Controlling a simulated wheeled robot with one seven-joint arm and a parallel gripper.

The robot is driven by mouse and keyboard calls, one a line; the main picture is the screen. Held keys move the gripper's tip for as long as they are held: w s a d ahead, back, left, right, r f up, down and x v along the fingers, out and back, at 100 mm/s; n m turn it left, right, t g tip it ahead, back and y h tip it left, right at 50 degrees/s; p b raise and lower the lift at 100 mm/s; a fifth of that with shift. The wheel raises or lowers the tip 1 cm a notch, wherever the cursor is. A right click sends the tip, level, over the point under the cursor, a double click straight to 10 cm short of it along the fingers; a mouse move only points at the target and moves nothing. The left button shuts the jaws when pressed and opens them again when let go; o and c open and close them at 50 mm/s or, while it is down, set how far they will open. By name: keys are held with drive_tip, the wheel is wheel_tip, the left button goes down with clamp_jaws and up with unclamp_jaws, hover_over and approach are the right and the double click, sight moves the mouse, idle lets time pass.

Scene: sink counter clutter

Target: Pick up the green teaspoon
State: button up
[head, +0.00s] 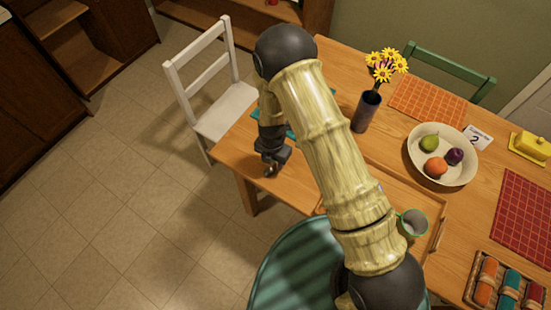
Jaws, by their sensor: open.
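I cannot make out a green teaspoon in the head view; my arm covers a large part of the table. My gripper (270,171) is open, at the left end of the wooden table (230,148), low over or near its surface. Whether anything lies between its fingers is too small to tell. A teal patch, perhaps a placemat (291,133), shows just behind the gripper, mostly hidden by my arm.
A purple-grey vase (367,111) with yellow flowers and a fruit bowl (461,173) stand beyond my arm. A white chair (222,112) and teal chair (290,270) adjoin the table.

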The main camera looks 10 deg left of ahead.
sight(273, 164)
clamp_jaws()
drive_tip(key=shift+r, duration=0.1)
idle(0.3)
wheel_tip(273, 164, up, 10)
drive_tip(key=b, duration=0.1)
idle(0.5)
idle(0.5)
